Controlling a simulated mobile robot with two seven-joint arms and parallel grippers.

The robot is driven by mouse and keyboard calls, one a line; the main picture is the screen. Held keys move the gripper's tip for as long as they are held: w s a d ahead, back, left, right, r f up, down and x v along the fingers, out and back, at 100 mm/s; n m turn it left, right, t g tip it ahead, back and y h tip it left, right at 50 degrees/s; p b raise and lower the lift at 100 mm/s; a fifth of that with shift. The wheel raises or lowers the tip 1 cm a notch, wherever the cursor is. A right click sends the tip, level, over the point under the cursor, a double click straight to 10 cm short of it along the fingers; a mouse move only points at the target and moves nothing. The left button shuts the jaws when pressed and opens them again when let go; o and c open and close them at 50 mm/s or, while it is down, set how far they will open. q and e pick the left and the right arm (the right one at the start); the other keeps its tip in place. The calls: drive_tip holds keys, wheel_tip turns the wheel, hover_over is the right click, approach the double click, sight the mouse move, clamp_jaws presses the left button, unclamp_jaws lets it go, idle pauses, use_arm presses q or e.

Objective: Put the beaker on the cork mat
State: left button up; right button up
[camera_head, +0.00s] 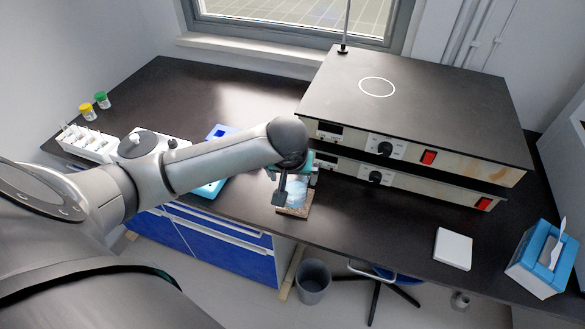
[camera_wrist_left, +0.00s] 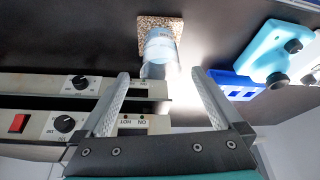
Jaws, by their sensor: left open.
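A clear, pale-blue beaker (camera_head: 298,190) stands upright on the speckled brown cork mat (camera_head: 291,211) at the front edge of the dark bench. In the left wrist view the beaker (camera_wrist_left: 160,48) overlaps the cork mat (camera_wrist_left: 171,22), its base appearing to rest on it. My left gripper (camera_head: 297,184) is open around or just behind the beaker. In the wrist view its two fingers (camera_wrist_left: 160,74) are spread wide, with the beaker ahead of the gap and clear space on both sides. My arm and gripper partly hide the beaker in the head view. My right gripper is not in view.
Two stacked hotplate units (camera_head: 420,110) stand close to the right of the gripper. A blue device (camera_wrist_left: 275,52) lies beside the mat. A white vial rack (camera_head: 88,143) is at the left. A white square pad (camera_head: 453,249) and a tissue box (camera_head: 541,258) are at the right.

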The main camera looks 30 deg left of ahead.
use_arm(q)
drive_tip(key=v, duration=0.2)
drive_tip(key=shift+s+r, duration=0.1)
drive_tip(key=shift+r, duration=0.15)
drive_tip(key=shift+d, duration=0.1)
